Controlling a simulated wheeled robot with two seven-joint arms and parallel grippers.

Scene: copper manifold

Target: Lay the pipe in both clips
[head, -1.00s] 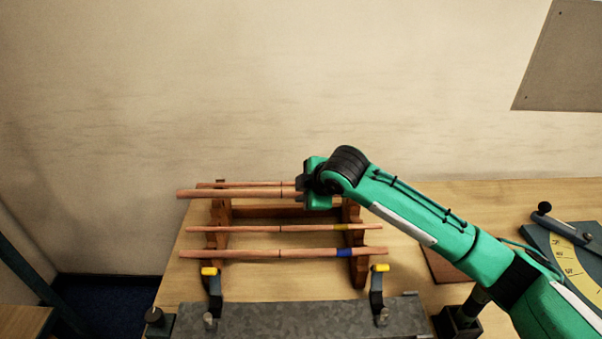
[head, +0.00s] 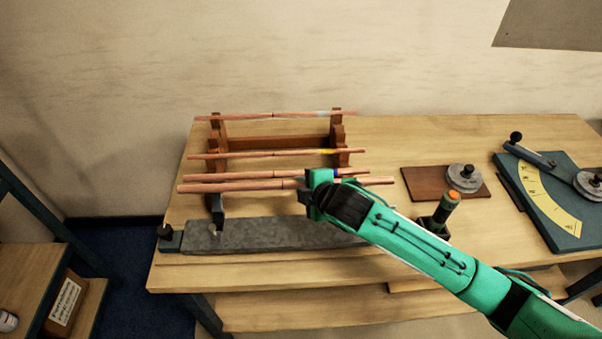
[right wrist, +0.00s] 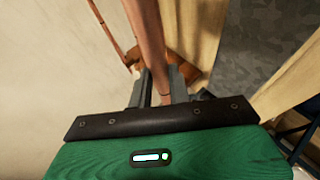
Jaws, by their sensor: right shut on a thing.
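My right gripper (head: 307,190) is shut on a plain copper pipe (head: 235,187). The pipe runs left to right, roughly level, in front of the rack. In the right wrist view the pipe (right wrist: 146,40) passes between the two fingers. The left clip (head: 217,207) stands on a grey metal plate (head: 270,235); its upper end is hidden by the pipes. I cannot tell whether the held pipe touches it. The right clip is hidden behind my right gripper and arm. My left gripper is not in view.
A wooden rack (head: 280,141) behind holds a light-blue-banded pipe (head: 250,116), a yellow-banded pipe (head: 250,154) and a blue-banded pipe (head: 250,175). To the right are an orange-topped tool in a holder (head: 440,210), a brown board (head: 425,184) and a bending gauge (head: 545,205).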

